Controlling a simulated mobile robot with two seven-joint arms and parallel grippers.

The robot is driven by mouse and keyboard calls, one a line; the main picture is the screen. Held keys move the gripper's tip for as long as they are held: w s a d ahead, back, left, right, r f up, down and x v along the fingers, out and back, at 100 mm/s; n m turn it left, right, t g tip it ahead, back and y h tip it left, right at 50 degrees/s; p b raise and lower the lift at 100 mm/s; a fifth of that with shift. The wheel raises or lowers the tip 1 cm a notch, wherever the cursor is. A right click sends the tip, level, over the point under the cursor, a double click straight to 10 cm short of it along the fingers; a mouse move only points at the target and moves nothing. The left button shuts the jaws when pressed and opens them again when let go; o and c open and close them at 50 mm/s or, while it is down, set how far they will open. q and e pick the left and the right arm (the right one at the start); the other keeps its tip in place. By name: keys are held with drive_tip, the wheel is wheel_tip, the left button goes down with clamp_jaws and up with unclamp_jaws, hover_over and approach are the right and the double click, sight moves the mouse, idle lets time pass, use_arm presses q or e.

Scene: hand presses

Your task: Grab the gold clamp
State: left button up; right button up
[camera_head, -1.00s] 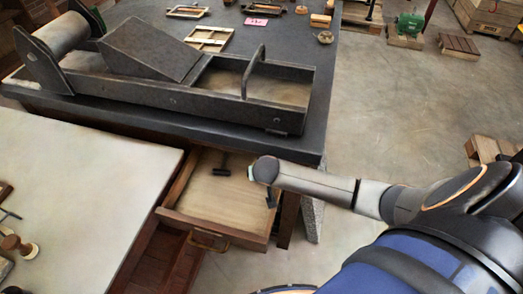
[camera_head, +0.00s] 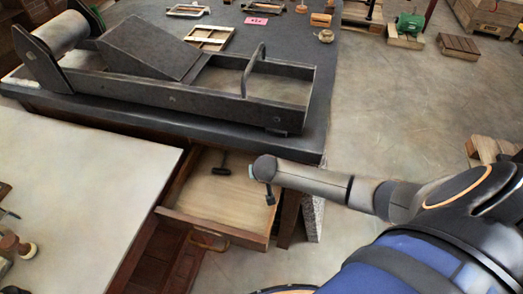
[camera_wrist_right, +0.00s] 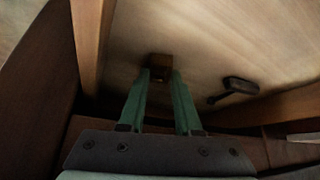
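A small brownish-gold block, which looks like the gold clamp (camera_wrist_right: 160,62), lies in a wooden drawer in the right wrist view. The drawer (camera_head: 233,233) stands pulled out under the dark bench in the head view. My right gripper (camera_wrist_right: 161,76) points into the drawer, its two green fingers apart and their tips at the block. No gap shows between block and tips, but I cannot tell whether they press on it. In the head view my right arm hides the clamp. My left gripper is in neither view.
A dark tool (camera_wrist_right: 235,87) lies in the drawer to the right of my fingers; it also shows in the head view (camera_head: 221,167). Wooden drawer walls stand close by. A large press (camera_head: 170,95) stands on the bench (camera_head: 315,130) above. A pale tabletop (camera_head: 75,200) is at the left.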

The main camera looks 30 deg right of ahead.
clamp_jaws()
idle(0.3)
